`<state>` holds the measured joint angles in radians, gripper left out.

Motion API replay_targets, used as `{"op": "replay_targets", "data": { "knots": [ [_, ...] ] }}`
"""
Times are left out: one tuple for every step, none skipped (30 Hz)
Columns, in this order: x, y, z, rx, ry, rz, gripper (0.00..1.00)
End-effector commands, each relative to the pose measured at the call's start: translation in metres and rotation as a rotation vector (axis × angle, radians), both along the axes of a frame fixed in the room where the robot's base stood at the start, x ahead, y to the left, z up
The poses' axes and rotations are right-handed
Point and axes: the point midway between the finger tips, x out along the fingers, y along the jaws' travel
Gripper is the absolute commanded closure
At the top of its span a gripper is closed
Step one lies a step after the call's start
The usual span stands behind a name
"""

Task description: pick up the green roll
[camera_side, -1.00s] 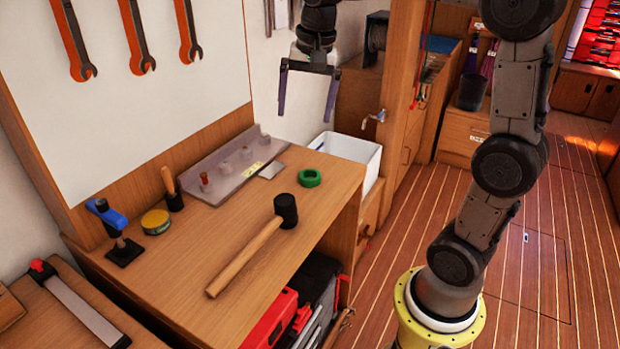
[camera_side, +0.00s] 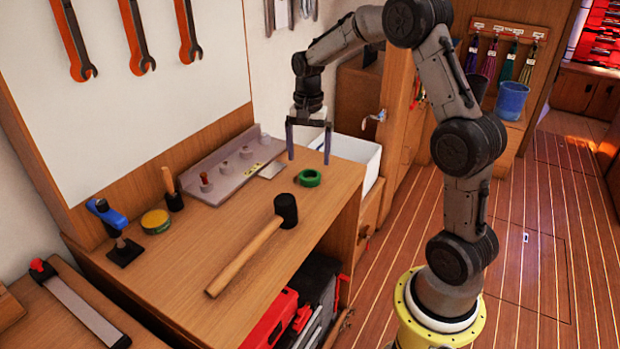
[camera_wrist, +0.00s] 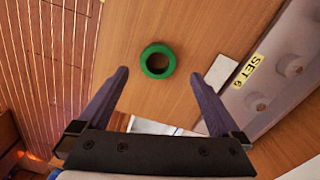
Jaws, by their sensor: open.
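The green roll (camera_side: 310,178) lies flat on the wooden workbench (camera_side: 200,262), near its right edge. In the wrist view the green roll (camera_wrist: 158,61) shows as a ring with a dark hole, just beyond the fingertips and roughly centred between them. My gripper (camera_side: 308,162) is open and empty, fingers pointing down, a little above and behind the roll. In the wrist view my gripper (camera_wrist: 158,75) has its two fingers wide apart, with nothing between them but bench and roll.
A mallet (camera_side: 250,246) lies in front of the roll. A grey plate with knobs (camera_side: 235,165) and a small light square (camera_side: 272,170) are to its left. A white bin (camera_side: 350,152) stands behind the bench.

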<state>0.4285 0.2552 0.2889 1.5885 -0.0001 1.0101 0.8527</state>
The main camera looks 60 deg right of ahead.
Motion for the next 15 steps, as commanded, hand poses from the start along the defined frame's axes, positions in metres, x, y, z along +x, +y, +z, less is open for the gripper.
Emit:
{"op": "replay_targets", "data": {
  "knots": [
    [0.0,0.0,-0.002,0.0,0.0,0.0,0.0],
    [0.0,0.0,-0.004,0.0,0.0,0.0,0.0],
    [0.0,-0.001,-0.006,0.0,0.0,0.0,0.0],
    [-0.001,-0.001,-0.009,0.001,0.001,0.0,0.0],
    [-0.001,-0.002,-0.012,0.0,0.002,0.0,0.0],
    [-0.001,-0.003,-0.018,0.001,0.001,0.0,0.0],
    [-0.002,-0.004,-0.022,0.001,0.003,0.0,0.0],
    [-0.002,-0.005,-0.027,0.002,0.004,-0.001,0.0],
    [-0.003,-0.006,-0.033,0.002,0.004,-0.001,0.0],
    [-0.003,-0.007,-0.037,0.002,0.004,0.0,0.0],
    [-0.002,-0.006,-0.041,0.001,0.002,0.0,0.0],
    [-0.002,-0.006,-0.046,0.001,0.002,0.0,0.0],
    [-0.002,-0.006,-0.049,0.001,0.001,0.0,0.0],
    [-0.002,-0.006,-0.051,0.0,0.0,0.0,0.0],
    [-0.002,-0.006,-0.053,0.001,0.001,0.001,0.0]
  ]
}}
